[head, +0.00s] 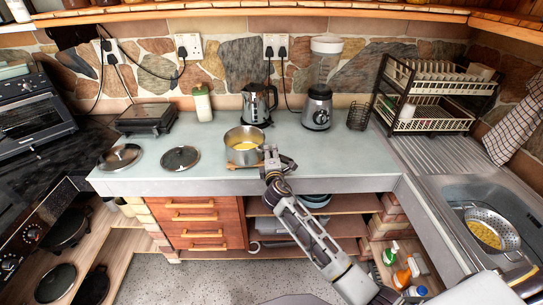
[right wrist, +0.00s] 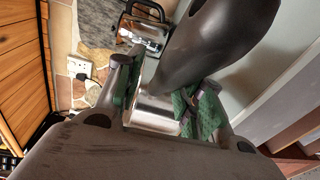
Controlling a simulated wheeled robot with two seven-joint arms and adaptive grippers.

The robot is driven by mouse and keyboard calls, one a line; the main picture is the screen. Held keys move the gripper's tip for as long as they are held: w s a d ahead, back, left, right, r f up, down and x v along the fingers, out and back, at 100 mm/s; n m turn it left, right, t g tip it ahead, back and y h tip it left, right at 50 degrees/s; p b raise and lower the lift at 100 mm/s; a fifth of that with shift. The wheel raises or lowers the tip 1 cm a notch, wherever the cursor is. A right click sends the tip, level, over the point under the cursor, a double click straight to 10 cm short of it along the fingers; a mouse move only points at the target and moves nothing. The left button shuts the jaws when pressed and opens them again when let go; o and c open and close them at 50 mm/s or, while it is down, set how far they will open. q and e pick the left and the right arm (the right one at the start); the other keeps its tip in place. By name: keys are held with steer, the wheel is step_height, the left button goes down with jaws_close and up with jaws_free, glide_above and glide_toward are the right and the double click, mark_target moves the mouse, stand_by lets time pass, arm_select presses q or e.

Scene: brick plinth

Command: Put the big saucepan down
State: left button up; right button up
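The big saucepan (head: 244,136) is a silver pan with yellow contents. In the head view it is upright at the front middle of the counter, over a small wooden piece (head: 234,165). I cannot tell whether its base touches that piece. My right gripper (head: 271,156) is at the pan's right front side. In the right wrist view, the green-padded fingers of my right gripper (right wrist: 160,100) close on the pan's silver part (right wrist: 155,112), at the root of its thick dark grey handle (right wrist: 215,45). My left gripper is not in view.
Two round lids (head: 180,158) lie on the counter (head: 345,165) left of the pan. A kettle (head: 259,104) and a blender (head: 318,105) stand behind it. A dish rack (head: 430,95) and a sink with a colander (head: 490,232) are at right. The counter right of the pan is clear.

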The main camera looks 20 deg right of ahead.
steer(key=b+v, duration=0.1)
steer(key=v, duration=1.1)
stand_by(0.5)
stand_by(0.7)
step_height(320, 180, down, 24)
steer(key=s+m+g+y, duration=0.2)
steer(key=g, duration=0.2)
steer(key=s+d+f+m+g, duration=0.15)
steer(key=s+f, duration=0.35)
steer(key=f, duration=0.5)
steer(key=s+d+f+m+g, duration=0.1)
steer(key=s+f+g, duration=0.2)
steer(key=s+f, duration=0.5)
steer(key=s+d+f+m+g+y, duration=0.1)
steer(key=s+d+f+m+g, duration=0.2)
steer(key=s+f, duration=1.15)
steer(key=s+f+m+g, duration=0.2)
steer(key=s+f, duration=0.3)
steer(key=s, duration=0.6)
steer(key=s+d+f+m+g, duration=0.1)
steer(key=s+f+m, duration=0.3)
steer(key=s, duration=0.7)
steer(key=shift+s+d+f+m+g+y, duration=0.3)
steer(key=shift+f+m+g+y, duration=0.1)
steer(key=shift+f, duration=0.15)
